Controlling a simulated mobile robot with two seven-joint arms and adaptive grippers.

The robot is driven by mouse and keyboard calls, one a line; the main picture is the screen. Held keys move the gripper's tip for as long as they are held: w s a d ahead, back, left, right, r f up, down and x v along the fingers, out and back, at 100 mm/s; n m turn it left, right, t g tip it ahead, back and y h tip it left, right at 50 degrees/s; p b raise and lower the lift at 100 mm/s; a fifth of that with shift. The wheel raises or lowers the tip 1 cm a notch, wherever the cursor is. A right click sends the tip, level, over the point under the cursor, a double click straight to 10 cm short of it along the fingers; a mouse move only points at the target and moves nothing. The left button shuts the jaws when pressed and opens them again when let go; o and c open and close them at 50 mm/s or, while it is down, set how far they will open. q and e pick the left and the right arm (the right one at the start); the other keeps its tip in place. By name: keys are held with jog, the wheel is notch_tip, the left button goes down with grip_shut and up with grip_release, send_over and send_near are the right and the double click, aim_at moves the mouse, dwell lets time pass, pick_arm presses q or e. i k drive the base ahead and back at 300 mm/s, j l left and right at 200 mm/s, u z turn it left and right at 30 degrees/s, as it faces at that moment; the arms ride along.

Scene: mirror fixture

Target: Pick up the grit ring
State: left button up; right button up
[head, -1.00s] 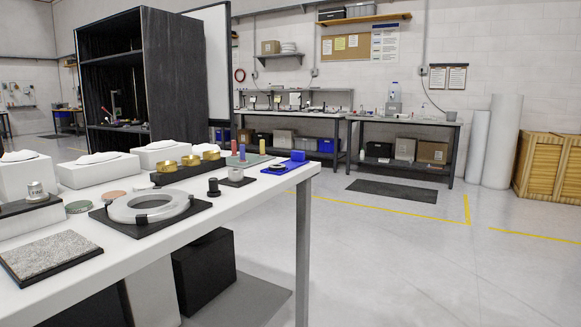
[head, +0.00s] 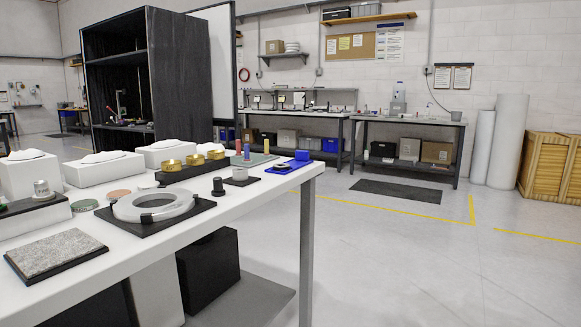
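No part is clearly labelled as the grit ring, so I cannot tell which one it is. Several rings are on the white table. A large pale ring (head: 128,208) lies flat on a black square base (head: 197,206), with dark clips at its edge. Brass rings (head: 194,160) sit in a row on a black tray (head: 175,175) behind it. Neither of my grippers is in view.
A tall black cabinet (head: 180,75) stands behind. The floor (head: 400,260) to the right is clear.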

aim_at(277, 167)
jog(key=i+l+u, duration=0.1)
jog(key=i+l, duration=0.2)
jog(key=i+l+u, duration=0.1)
jog(key=i+l, duration=0.2)
jog(key=l, duration=0.2)
jog(key=i+l+u, duration=0.1)
jog(key=i+l, duration=0.2)
jog(key=l, duration=0.15)
jog(key=i+l+u, duration=0.25)
jog(key=l, duration=0.35)
jog(key=i+l+u, duration=0.25)
jog(key=l, duration=0.35)
jog(key=i+l+u, duration=0.25)
jog(key=l, duration=0.45)
jog(key=l+u, duration=0.2)
jog(key=l, duration=0.45)
jog(key=l+u, duration=0.25)
jog(key=l, duration=0.45)
jog(key=i+l, duration=0.05)
